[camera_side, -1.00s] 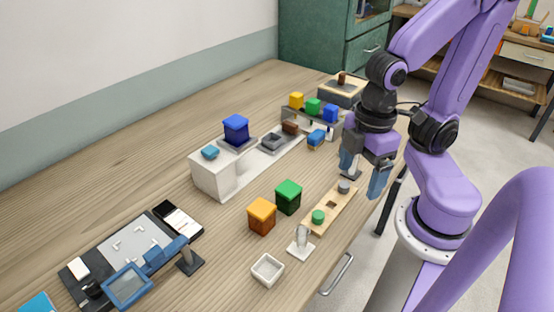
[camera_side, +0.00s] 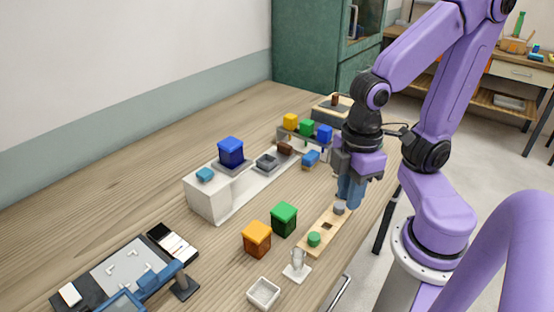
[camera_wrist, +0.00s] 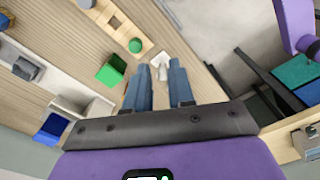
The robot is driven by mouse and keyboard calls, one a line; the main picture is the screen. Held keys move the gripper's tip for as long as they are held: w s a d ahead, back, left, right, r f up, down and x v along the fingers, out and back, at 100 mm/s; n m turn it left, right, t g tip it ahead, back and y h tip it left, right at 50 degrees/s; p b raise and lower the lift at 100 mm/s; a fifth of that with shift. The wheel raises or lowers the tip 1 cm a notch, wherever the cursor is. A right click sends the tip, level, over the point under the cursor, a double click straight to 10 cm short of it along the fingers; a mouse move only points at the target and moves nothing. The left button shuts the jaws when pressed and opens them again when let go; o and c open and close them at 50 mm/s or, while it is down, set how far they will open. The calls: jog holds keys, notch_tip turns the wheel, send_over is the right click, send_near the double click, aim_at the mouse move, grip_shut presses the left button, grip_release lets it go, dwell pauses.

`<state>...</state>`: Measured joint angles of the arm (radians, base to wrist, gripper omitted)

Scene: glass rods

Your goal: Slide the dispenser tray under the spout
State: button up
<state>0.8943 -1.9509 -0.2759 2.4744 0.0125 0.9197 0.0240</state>
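The dispenser is a white block (camera_side: 204,197) with a blue hopper (camera_side: 231,150) and a low white rail. It shows partly at the lower left of the wrist view, by the blue hopper (camera_wrist: 48,130). A small grey tray (camera_side: 267,160) sits on the rail, right of the hopper; a brown piece (camera_side: 285,148) is at its far side. The tray also shows in the wrist view (camera_wrist: 27,69). The spout itself is not clear. My gripper (camera_side: 350,203) is at the right, above the far end of a wooden strip, apart from the tray. Its fingers (camera_wrist: 160,70) are apart and appear empty.
The wooden strip (camera_side: 327,226) has a green knob and a grey knob. Green (camera_side: 283,219) and orange (camera_side: 257,239) boxes stand between dispenser and strip. A blue block (camera_side: 311,158) and a rack (camera_side: 287,134) with coloured cubes lie beyond the tray.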

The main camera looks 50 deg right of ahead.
jog(key=w+m, duration=0.2)
jog(key=w, duration=0.1)
jog(key=w+m, duration=0.5)
jog(key=w, duration=0.1)
jog(key=shift+w+a+r+m+g, duration=0.1)
jog(key=shift+w+a+m+g, duration=0.2)
jog(key=shift+w+a+g, duration=0.1)
grip_shut()
jog(key=m+y, duration=0.4)
jog(key=m, duration=1.8)
send_over(284, 163)
jog(key=d, duration=0.5)
notch_tip(284, 163, down, 9)
jog(key=shift+t, duration=0.4)
jog(key=x, duration=0.9)
jog(key=shift+a+f, duration=0.15)
jog(key=shift+f, duration=0.2)
